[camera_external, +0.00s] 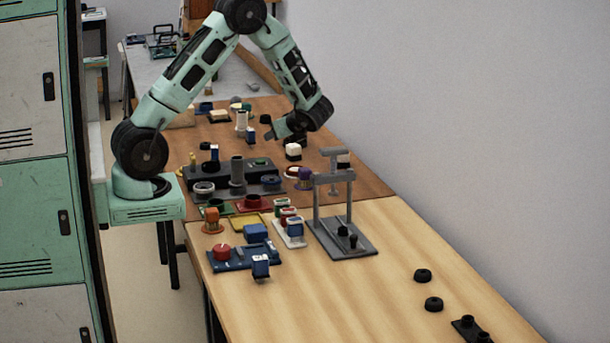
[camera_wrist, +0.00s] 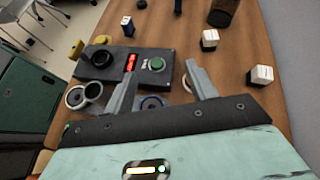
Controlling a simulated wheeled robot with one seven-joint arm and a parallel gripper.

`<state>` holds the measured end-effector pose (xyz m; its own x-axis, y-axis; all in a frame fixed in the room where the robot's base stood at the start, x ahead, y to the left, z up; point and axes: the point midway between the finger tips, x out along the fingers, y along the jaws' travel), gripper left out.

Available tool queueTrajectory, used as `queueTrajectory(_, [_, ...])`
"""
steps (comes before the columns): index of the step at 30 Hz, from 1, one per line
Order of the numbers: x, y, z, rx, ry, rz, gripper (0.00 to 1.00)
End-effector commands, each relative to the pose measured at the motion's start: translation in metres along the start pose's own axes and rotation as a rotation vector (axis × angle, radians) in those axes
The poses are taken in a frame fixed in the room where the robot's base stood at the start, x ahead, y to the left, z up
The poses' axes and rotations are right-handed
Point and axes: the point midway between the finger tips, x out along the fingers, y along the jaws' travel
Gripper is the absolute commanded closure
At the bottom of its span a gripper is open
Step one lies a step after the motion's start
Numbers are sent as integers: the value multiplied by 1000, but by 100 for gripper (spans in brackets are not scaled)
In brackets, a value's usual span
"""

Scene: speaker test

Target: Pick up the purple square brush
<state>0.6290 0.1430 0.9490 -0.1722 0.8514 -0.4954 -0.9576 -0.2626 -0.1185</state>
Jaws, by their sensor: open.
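A dark box with a green button (camera_wrist: 157,64) lies beyond the fingers. White-topped blocks (camera_wrist: 209,40) (camera_wrist: 262,76) stand to the right. A grey press stand (camera_external: 345,240) is in front and right of the purple piece. The pale table front (camera_external: 330,300) is largely clear.

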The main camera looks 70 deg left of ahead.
Motion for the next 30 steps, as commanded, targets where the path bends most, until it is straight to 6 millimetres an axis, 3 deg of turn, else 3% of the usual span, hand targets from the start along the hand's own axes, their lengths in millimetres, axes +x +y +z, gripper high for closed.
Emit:
queueTrajectory(1, [2, -16, -26, 72, -32, -55, 44])
queueTrajectory(3, [-2, -34, -43, 149, -70, -119, 44])
queueTrajectory(7, [-7, -52, -59, 218, -109, -179, 44])
queueTrajectory(20, [14, -48, -96, 227, -114, -186, 44])
queueTrajectory(25, [28, -44, -121, 230, -112, -185, 44])
queueTrajectory(30, [50, -50, -115, 224, -114, -186, 44])
